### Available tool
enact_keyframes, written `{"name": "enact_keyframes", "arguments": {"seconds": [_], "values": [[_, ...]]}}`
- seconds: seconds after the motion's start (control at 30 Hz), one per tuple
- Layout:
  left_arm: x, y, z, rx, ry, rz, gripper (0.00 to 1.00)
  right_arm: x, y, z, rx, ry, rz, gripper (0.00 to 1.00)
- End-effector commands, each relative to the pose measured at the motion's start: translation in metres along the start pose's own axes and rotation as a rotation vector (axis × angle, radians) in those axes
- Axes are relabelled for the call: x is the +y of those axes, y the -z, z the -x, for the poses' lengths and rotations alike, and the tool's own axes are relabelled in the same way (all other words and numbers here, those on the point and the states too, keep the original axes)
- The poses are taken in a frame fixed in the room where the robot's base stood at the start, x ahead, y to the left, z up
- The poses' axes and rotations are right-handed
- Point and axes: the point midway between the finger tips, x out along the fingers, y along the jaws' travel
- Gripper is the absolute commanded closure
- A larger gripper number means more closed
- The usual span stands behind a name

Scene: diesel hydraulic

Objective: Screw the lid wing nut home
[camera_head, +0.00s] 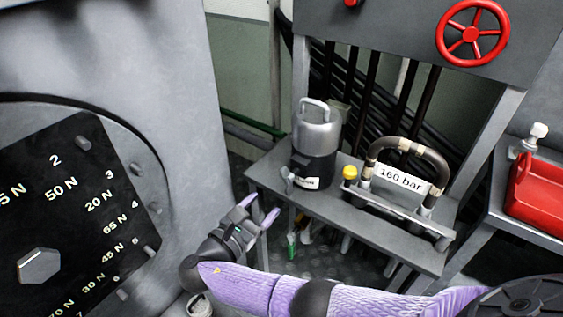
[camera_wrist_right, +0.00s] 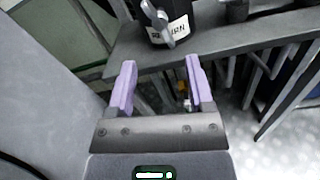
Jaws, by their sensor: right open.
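A canister with a black body and grey handled top (camera_head: 315,140) stands upright on a grey shelf (camera_head: 262,172). A small grey wing nut (camera_head: 289,181) shows at the canister's lower left front. In the right wrist view the wing nut (camera_wrist_right: 158,22) is in front of the black body and partly covers a white label (camera_wrist_right: 180,27). My right gripper (camera_head: 262,208) is open and empty, below and left of the wing nut and apart from it. Its two purple fingers (camera_wrist_right: 160,75) point toward the shelf and canister. My left gripper is not in view.
A hose loop (camera_head: 408,150) with a "160 bar" tag (camera_head: 400,178) and a yellow cap (camera_head: 349,172) sit right of the canister. A red handwheel (camera_head: 472,33) is above; a red tray (camera_head: 540,190) is far right.

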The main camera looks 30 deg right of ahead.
Motion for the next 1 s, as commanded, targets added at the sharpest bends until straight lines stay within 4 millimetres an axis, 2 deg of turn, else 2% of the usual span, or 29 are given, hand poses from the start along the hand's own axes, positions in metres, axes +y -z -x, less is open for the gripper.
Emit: {"name": "enact_keyframes", "arguments": {"seconds": [0.13,0.3,0.43,0.6,0.8,0.87,1.0], "values": [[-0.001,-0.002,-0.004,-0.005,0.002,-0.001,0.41,0.0,0.0,-0.019,-0.008,0.002,-0.001,0.33],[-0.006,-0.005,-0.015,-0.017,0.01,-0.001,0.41,-0.001,0.001,-0.061,-0.007,0.002,0.001,0.33],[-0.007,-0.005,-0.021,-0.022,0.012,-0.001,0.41,-0.001,0.002,-0.086,-0.005,0.001,0.001,0.33],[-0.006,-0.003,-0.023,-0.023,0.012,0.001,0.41,0.0,0.0,-0.099,-0.002,0.0,0.001,0.33],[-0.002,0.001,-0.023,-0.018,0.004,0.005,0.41,0.0,-0.001,-0.099,-0.001,0.0,0.0,0.33],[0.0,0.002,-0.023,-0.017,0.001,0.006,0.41,0.0,-0.001,-0.099,-0.001,0.0,0.0,0.44],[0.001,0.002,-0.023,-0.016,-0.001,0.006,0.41,0.0,-0.001,-0.099,-0.001,0.0,0.0,0.73]]}}
